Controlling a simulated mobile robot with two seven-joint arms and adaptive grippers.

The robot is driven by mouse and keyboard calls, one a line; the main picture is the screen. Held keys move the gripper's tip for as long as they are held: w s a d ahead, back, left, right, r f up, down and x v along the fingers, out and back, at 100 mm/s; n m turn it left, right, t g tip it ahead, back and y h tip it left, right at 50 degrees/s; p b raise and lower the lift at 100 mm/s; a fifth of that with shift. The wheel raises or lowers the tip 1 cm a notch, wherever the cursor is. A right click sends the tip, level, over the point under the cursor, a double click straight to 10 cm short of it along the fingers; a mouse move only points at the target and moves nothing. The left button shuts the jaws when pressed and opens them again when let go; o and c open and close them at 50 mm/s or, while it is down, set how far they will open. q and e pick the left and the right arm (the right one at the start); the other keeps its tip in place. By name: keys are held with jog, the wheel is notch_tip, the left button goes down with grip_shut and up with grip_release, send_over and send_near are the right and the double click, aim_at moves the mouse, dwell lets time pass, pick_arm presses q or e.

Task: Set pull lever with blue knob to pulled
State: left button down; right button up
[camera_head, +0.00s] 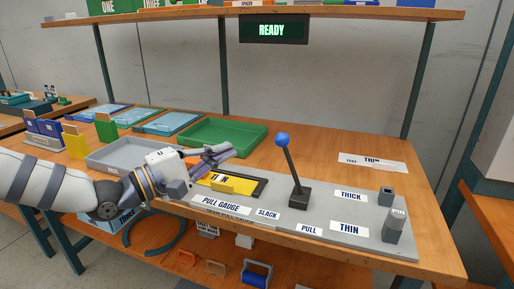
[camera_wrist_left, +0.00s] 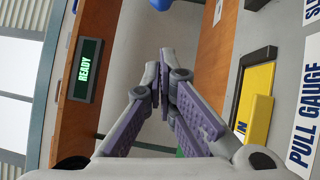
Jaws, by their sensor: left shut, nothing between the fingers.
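The pull lever has a blue knob (camera_head: 283,139) on a thin dark shaft (camera_head: 293,170) that rises from a black base (camera_head: 299,197) on the grey gauge plate (camera_head: 270,196). The shaft leans to the left, toward the SLACK label side. The knob also shows at the top edge of the left wrist view (camera_wrist_left: 160,4), cut off by the frame. My left gripper (camera_head: 226,151) is shut and empty, above the yellow slide and left of the lever, apart from the knob. It also shows shut in the left wrist view (camera_wrist_left: 163,72). My right gripper is not in view.
The yellow slide (camera_head: 234,184) sits in a dark slot on the plate. A green tray (camera_head: 260,131) and a grey tray (camera_head: 103,157) stand on the table. A dark block and a grey pin (camera_head: 396,222) stand at right. A READY display (camera_head: 272,30) hangs from the shelf.

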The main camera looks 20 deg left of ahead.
aim_at(282, 140)
pick_arm(q)
jog(key=w+d+r, duration=0.1)
jog(key=w+d, duration=0.3)
jog(key=d, duration=0.2)
jog(key=shift+r, duration=0.15)
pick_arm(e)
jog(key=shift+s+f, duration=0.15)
pick_arm(q)
jog(key=shift+d, duration=0.1)
